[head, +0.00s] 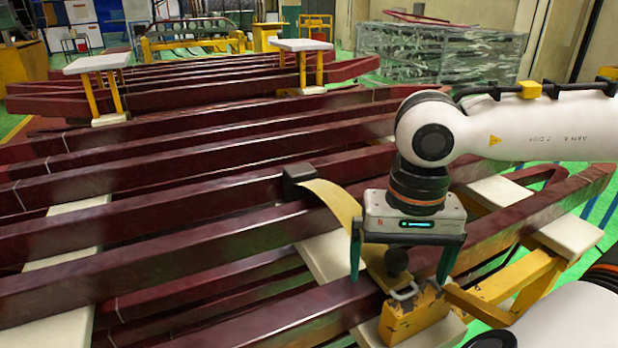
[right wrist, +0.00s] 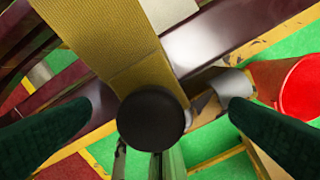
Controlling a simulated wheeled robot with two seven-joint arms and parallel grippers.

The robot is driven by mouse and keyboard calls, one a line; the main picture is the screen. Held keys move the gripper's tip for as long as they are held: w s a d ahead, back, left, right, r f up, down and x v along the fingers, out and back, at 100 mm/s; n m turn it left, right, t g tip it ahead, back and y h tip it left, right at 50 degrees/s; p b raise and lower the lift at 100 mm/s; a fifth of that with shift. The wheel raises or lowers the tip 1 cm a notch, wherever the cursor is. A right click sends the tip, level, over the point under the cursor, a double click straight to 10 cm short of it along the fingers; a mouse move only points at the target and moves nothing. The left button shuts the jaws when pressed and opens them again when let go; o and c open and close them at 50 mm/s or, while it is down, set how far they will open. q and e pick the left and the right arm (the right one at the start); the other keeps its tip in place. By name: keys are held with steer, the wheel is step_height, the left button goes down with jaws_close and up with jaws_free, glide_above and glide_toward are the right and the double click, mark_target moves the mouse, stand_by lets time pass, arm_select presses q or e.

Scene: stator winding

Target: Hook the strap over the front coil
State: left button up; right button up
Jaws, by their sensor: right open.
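The front coil (head: 290,318) is a set of long dark red bars running across the lower head view. The yellow strap (head: 338,203) starts at a black block (head: 298,180) on a bar and runs down behind my right gripper. Its lower end carries a round black knob (head: 397,262). My right gripper (head: 400,276) is open, pointing down, one finger on each side of the knob. In the right wrist view the strap (right wrist: 110,40) and knob (right wrist: 151,120) lie between the spread fingers. Whether the fingers touch the knob cannot be told. My left gripper is not visible.
A worn yellow block (head: 412,318) with a metal loop stands just below the knob. A yellow frame (head: 515,280) is at the right. A red round object (right wrist: 295,88) shows in the right wrist view. White-topped stands (head: 97,62) sit among the coils farther back.

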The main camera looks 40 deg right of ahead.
steer(key=shift+r+p, duration=2.8)
steer(key=shift+r, duration=0.7)
